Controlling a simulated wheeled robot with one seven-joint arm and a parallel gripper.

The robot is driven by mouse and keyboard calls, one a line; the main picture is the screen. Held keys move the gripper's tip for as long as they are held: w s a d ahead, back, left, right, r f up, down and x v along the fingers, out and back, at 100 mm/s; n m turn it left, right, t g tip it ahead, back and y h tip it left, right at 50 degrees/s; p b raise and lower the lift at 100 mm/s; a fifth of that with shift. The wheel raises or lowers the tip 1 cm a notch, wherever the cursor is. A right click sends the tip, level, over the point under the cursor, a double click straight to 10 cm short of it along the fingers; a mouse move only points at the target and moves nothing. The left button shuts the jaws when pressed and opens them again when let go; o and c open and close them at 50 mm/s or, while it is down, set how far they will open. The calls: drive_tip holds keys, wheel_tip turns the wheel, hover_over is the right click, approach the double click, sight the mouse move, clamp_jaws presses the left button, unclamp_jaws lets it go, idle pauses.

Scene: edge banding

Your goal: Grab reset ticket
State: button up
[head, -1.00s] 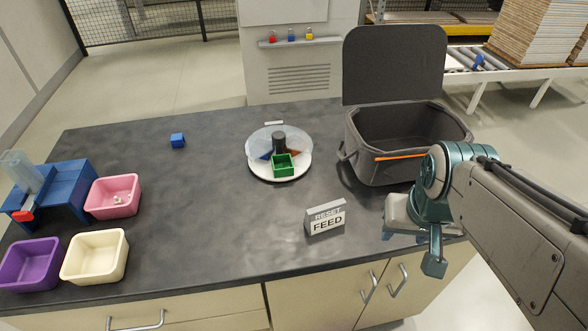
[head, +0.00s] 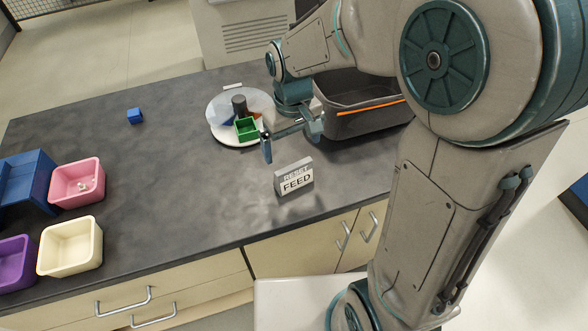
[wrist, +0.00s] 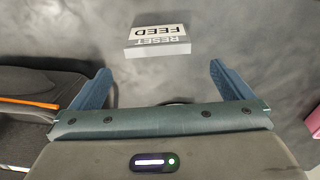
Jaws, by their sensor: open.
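The reset ticket is a small grey and white block reading "RESET FEED" (head: 294,178). It stands on the dark countertop near the front edge. In the wrist view the ticket (wrist: 158,40) appears upside down, ahead of and between my two fingers. My gripper (head: 290,138) is above the counter, behind and above the ticket in the head view. In the wrist view my gripper (wrist: 160,88) has its blue fingers spread wide with nothing between them. The ticket is apart from both fingers.
A round clear tray (head: 222,105) with a green box (head: 246,128) sits behind my gripper. Pink (head: 77,183), cream (head: 70,246) and purple (head: 14,262) bins stand left, with a blue cube (head: 134,116) farther back. The middle counter is clear.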

sight(294, 167)
wheel_tip(294, 167, down, 7)
drive_tip(key=shift+d+r, duration=0.1)
drive_tip(key=shift+r, duration=0.05)
drive_tip(key=shift+w+f, duration=0.15)
drive_tip(key=shift+f, duration=1.2)
drive_tip(key=shift+w+f, duration=0.1)
drive_tip(key=shift+f, duration=1.2)
drive_tip(key=c, duration=0.7)
